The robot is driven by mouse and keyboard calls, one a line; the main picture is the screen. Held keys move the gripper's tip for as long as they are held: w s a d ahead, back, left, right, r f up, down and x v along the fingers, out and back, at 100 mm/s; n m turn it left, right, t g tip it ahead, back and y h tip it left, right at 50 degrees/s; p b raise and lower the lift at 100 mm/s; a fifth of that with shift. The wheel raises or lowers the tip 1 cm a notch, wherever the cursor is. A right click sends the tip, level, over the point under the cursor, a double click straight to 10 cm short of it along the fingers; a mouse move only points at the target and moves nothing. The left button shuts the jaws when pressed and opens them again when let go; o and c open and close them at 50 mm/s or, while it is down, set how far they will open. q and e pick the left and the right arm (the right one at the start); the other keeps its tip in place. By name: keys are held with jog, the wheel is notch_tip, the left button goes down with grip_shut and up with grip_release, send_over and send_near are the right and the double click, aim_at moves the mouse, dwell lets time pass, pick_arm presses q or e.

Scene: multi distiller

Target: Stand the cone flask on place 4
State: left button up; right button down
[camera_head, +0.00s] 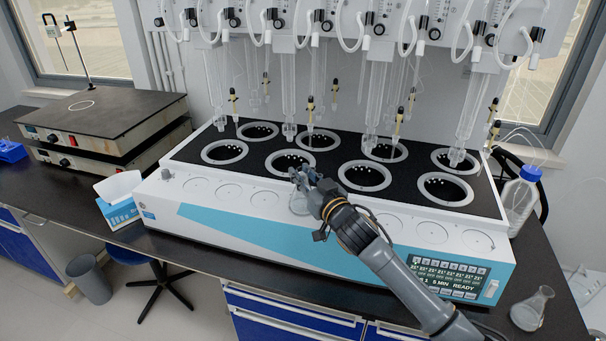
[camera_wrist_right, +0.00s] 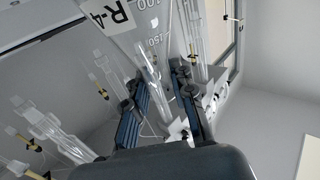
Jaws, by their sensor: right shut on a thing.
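The cone flask (camera_head: 299,204) is clear glass and sits low in my right gripper (camera_head: 306,180), over the white front ledge of the distiller. My right gripper is shut on it. In the right wrist view the flask (camera_wrist_right: 150,32) shows a label reading R-4 and printed volume marks, between the two dark fingers (camera_wrist_right: 162,112). The flask is at the fourth round place from the left on the ledge and covers that place. I cannot tell whether its base touches the ledge. My left gripper is not in view.
The distiller's black top (camera_head: 291,147) has several ringed wells behind the ledge, with glass tubes hanging above. Marked circles (camera_head: 265,198) on both sides are empty. Another cone flask (camera_head: 531,308) stands on the bench at right. A tissue box (camera_head: 120,212) stands left.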

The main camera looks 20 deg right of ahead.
jog(key=shift+f, duration=0.15)
jog(key=c, duration=1.1)
grip_release()
jog(key=shift+r, duration=0.2)
jog(key=shift+s+f, duration=0.1)
jog(key=shift+s, duration=0.15)
jog(key=s, duration=0.3)
jog(key=s+d+b, duration=0.1)
jog(key=s, duration=0.3)
jog(key=s+d+b, duration=0.1)
jog(key=s, duration=0.3)
jog(key=shift+s+d, duration=0.15)
